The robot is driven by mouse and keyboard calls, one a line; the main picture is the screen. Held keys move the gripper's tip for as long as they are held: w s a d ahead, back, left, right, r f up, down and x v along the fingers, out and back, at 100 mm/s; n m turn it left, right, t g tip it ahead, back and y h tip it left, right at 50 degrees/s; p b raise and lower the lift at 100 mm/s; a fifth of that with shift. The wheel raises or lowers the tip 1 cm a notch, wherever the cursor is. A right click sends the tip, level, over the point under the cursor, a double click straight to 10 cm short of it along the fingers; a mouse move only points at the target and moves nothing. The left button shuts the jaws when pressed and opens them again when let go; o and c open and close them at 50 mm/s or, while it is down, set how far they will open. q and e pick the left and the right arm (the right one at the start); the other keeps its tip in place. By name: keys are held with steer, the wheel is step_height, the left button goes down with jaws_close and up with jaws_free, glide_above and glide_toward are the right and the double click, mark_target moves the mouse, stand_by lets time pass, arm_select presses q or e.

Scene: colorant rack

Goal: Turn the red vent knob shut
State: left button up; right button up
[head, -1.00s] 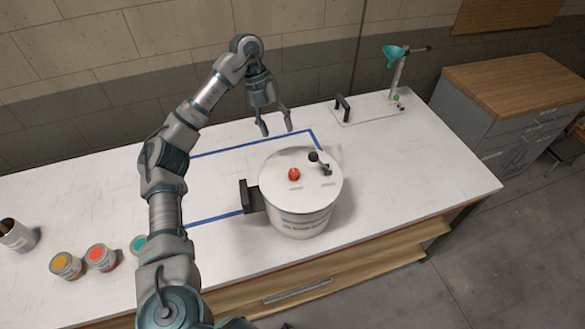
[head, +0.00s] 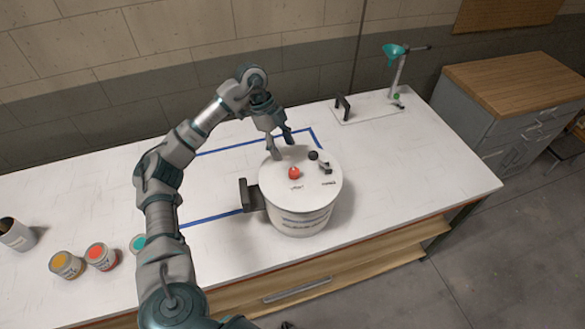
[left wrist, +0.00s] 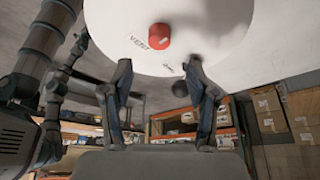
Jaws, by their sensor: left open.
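The red vent knob (head: 294,173) sits on the white lid of a round drum (head: 291,222) on the workbench, beside the printed word VENT. It also shows in the left wrist view (left wrist: 159,36), beyond my fingertips. A black-topped handle (head: 318,160) stands on the lid to the right of the knob. My left gripper (head: 283,153) is open and empty, just behind the knob at the lid's far edge, with its fingers pointing down toward the lid. In the left wrist view the open fingers (left wrist: 160,72) are apart, with the knob ahead between them. My right gripper is not in view.
A black block (head: 244,195) stands against the drum's left side. Several colorant cans, among them an orange one (head: 67,265) and a red one (head: 101,257), stand at the front left. A stand with a teal funnel (head: 394,51) is at the back right. The bench's right end is clear.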

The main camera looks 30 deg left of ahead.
mark_target(293, 170)
arm_select(q)
steer(key=x, duration=0.8)
steer(key=shift+d+f, duration=0.15)
steer(key=shift+f, duration=0.2)
